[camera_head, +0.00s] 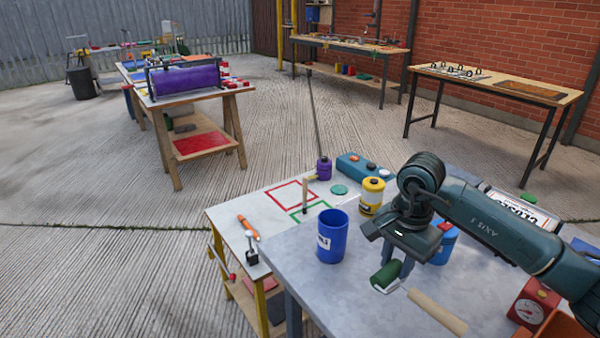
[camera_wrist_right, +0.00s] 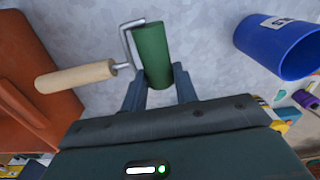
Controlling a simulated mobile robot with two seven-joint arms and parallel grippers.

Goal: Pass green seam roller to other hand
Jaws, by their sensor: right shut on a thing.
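The green seam roller (camera_head: 385,277) has a green cylinder on a bent metal frame with a pale wooden handle (camera_head: 438,311). It is at the front of the grey table in the head view. My right gripper (camera_head: 397,262) is shut on the green cylinder from above. In the right wrist view the green cylinder (camera_wrist_right: 152,55) sits between the fingertips (camera_wrist_right: 158,82), and the wooden handle (camera_wrist_right: 75,76) points left. I cannot tell whether the roller touches the table. My left gripper is not in view.
A blue cup (camera_head: 332,240) stands left of the roller on the grey table (camera_head: 310,270). A blue container (camera_head: 445,245) stands behind my right gripper. A red gauge box (camera_head: 533,303) is at the right. A yellow can (camera_head: 371,196) stands farther back.

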